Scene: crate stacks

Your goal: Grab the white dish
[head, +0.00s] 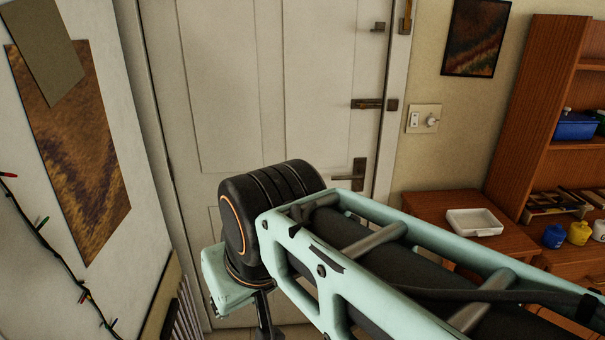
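The white dish (475,222) is a shallow, rectangular tray-like dish with a raised rim. It sits on a wooden surface (425,206) at the right of the head view, beyond my arm. It looks empty. My arm, in mint green and black, crosses the lower middle of the picture. My gripper itself cannot be made out; the far end of the arm runs down out of the bottom edge. Nothing of mine touches the dish.
A wooden shelf unit (543,95) rises right of the dish, with a blue container (575,126) on a shelf. Small blue (554,236), yellow (579,233) and white pots stand nearby. A closed white door (270,90) is ahead. A wall with hanging lights is at left.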

